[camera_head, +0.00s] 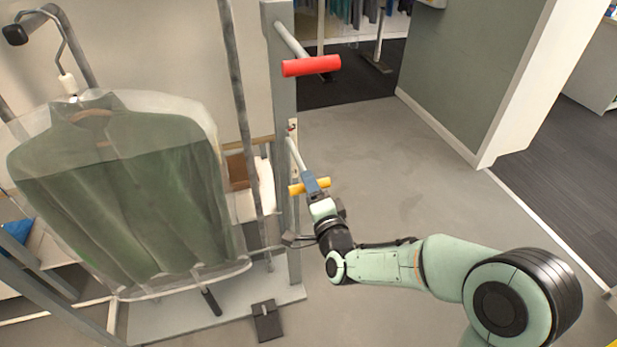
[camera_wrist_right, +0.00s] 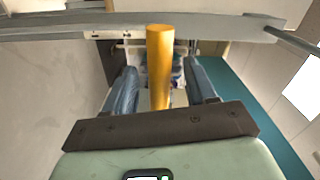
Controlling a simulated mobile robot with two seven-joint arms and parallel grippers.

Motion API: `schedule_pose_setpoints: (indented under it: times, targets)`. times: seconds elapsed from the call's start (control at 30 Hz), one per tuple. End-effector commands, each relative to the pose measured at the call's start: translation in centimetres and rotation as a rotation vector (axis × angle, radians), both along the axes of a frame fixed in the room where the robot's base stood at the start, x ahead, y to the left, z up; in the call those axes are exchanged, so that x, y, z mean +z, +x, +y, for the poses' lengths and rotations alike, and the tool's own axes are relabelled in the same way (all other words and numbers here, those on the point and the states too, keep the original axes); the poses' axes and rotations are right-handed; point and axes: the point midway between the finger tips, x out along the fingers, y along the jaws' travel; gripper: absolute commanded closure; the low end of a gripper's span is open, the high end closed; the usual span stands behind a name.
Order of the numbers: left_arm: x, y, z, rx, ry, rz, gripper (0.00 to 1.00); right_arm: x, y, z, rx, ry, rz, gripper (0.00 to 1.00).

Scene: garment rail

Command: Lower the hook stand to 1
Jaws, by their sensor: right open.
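The hook stand (camera_head: 283,110) is a grey upright post in the middle of the head view, standing on a flat base plate. A red crossbar handle (camera_head: 311,66) sticks out near its top. A yellow handle (camera_head: 309,186) sits lower on the post; it also shows in the right wrist view (camera_wrist_right: 159,62). My right gripper (camera_head: 312,184) is at the yellow handle. In the right wrist view its two blue fingers are open, one on each side of the yellow handle, with gaps visible. The fingers partly hide the handle in the head view. My left gripper is not in view.
A dark green garment in a clear cover (camera_head: 115,190) hangs left of the post on a hook. A black pedal (camera_head: 267,321) lies at the base. Open grey floor (camera_head: 390,170) is to the right, before a grey-green wall (camera_head: 470,70).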

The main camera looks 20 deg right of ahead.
Motion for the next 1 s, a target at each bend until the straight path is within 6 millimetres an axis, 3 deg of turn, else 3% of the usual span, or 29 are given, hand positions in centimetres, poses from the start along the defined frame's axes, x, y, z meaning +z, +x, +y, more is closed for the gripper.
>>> schedule_pose_setpoints:
  times: [0.2, 0.53, 0.57, 0.7, 0.73, 1.0]
  targets:
    - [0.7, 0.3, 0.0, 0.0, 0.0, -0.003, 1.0, 0.0, 2.2, -0.3, -0.001, -0.001, 0.001, 0.44]
    - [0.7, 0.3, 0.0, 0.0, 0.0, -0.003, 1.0, -0.1, 2.5, -0.3, 0.0, 0.0, 0.002, 0.44]
    - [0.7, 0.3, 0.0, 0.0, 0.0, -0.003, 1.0, -0.1, 2.5, -0.3, 0.0, 0.0, 0.002, 0.51]
    - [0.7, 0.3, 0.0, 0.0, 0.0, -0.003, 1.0, 0.0, 2.5, -0.3, 0.0, 0.0, 0.001, 0.96]
    - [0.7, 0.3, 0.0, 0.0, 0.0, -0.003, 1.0, 0.0, 2.5, -0.3, 0.0, -0.001, 0.001, 1.0]
    - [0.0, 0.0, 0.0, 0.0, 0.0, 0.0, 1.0, -0.8, 3.0, -0.3, 0.0, -0.003, 0.002, 1.0]
